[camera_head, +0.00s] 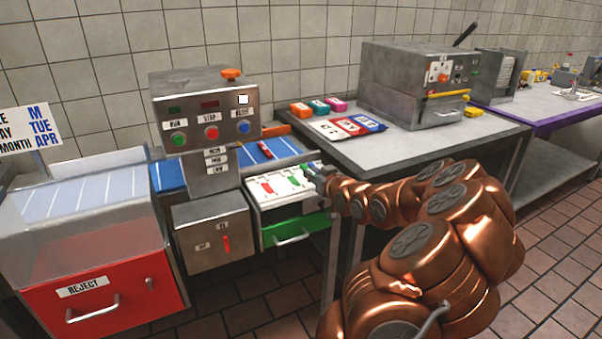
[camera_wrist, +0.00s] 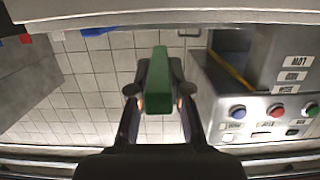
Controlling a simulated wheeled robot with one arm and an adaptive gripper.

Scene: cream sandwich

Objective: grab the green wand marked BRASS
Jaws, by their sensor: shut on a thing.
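A green wand (camera_wrist: 158,78) stands between the two fingers of my gripper (camera_wrist: 159,95) in the wrist view, with a finger pressed on each side. No BRASS marking is legible on the face I see. In the head view my gripper (camera_head: 318,180) is at the right edge of a white panel (camera_head: 281,196) above a green drawer. Small green and red pieces (camera_head: 267,186) show on that panel. I cannot tell there which green piece is the held one, or whether it touches the panel.
A steel control box (camera_head: 205,108) with coloured buttons stands left of the panel, by a blue conveyor (camera_head: 168,176). A red REJECT drawer (camera_head: 95,285) is at lower left. The grey table (camera_head: 405,145) at right holds coloured packs (camera_head: 347,126) and a steel machine (camera_head: 418,82).

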